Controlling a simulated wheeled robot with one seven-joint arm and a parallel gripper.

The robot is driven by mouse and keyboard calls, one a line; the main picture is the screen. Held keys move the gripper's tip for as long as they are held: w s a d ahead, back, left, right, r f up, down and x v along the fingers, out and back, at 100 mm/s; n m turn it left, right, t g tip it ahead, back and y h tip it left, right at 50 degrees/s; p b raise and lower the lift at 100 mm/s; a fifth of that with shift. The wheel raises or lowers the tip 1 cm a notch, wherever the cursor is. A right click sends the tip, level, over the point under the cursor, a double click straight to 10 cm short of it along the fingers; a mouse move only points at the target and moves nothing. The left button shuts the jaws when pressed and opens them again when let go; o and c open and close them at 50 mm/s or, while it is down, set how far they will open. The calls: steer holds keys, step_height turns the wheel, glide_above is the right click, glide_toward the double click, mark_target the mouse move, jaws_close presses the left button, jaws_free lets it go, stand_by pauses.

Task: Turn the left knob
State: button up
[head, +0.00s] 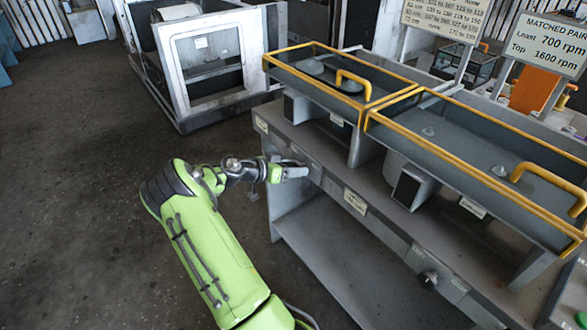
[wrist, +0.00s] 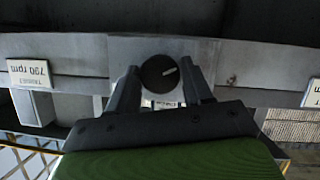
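The left knob (wrist: 160,72) is a dark round dial with a pale pointer mark, on a grey panel in the wrist view. The pointer aims up and to the right in that picture. My gripper (wrist: 161,76) has one finger on each side of the knob. The fingers are apart, with the knob filling most of the gap; I cannot tell whether they touch it. In the head view my gripper (head: 306,171) is at the left part of the bench's front rail (head: 330,183) and hides the left knob. The right knob (head: 427,279) shows farther along the rail.
A sign (head: 551,43) reads "MATCHED PAIR", 700 rpm and 1600 rpm. A rail label (wrist: 30,73) reads 700 rpm, upside down. A grey frame (head: 203,60) stands behind; the floor at left is clear.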

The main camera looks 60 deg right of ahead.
steer(key=o, duration=0.3)
steer(key=p+v, duration=0.3)
steer(key=v, duration=1.2)
steer(key=shift+w+a+r, duration=0.15)
steer(key=shift+w+a, duration=0.1)
steer(key=shift+a, duration=0.05)
